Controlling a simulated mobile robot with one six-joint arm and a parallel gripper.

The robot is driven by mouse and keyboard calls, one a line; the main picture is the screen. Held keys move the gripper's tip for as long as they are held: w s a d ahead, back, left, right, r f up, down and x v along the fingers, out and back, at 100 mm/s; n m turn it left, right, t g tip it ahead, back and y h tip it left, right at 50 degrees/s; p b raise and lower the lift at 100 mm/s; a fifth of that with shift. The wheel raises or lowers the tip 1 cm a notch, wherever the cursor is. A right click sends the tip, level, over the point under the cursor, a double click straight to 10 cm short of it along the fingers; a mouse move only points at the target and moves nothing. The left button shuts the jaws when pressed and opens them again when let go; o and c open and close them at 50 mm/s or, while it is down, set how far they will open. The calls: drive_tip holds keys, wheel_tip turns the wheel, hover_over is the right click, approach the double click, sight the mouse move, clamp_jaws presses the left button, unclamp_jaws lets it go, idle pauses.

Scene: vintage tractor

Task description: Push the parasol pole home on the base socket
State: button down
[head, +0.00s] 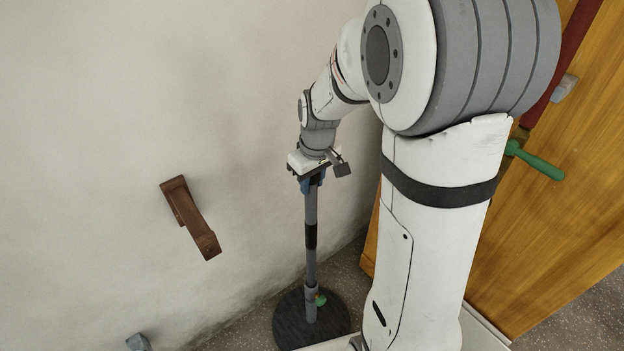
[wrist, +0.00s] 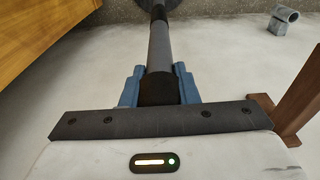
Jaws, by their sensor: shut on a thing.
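The parasol pole (head: 311,212) is a grey tube with a black band partway down, standing about upright. My gripper (head: 313,184) is shut on its upper end, with the arm reaching down from above. In the wrist view, the blue fingers of my gripper (wrist: 159,80) sit on both sides of the pole (wrist: 160,45). How deep the pole sits in the socket cannot be told.
A brown wall bracket (head: 190,217) sticks out of the pale wall left of the pole and also shows in the wrist view (wrist: 297,100). A wooden door (head: 555,190) with a green handle (head: 537,161) is at right. A grey fitting (head: 138,342) is low at left.

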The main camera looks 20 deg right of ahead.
sight(312, 193)
drive_tip(key=shift+f+b, duration=1.65)
drive_tip(key=shift+f, duration=0.5)
drive_tip(key=c, duration=1)
unclamp_jaws()
drive_tip(key=shift+c, duration=0.2)
wheel_tip(312, 193, up, 8)
drive_tip(key=f, duration=0.1)
drive_tip(key=s+r+m+p, duration=0.1)
drive_tip(key=s+r+m, duration=0.1)
drive_tip(key=s, duration=0.6)
drive_tip(key=s+r+m+t+p, duration=0.1)
drive_tip(key=s+r+m, duration=0.1)
drive_tip(key=s, duration=0.6)
drive_tip(key=shift+s+r+h, duration=0.25)
drive_tip(key=shift+r+h, duration=0.05)
drive_tip(key=shift+r, duration=0.1)
drive_tip(key=shift+s+d+f+m, duration=0.15)
drive_tip(key=shift+s+m, duration=0.15)
drive_tip(key=shift+s, duration=0.15)
drive_tip(key=shift+c, duration=0.3)
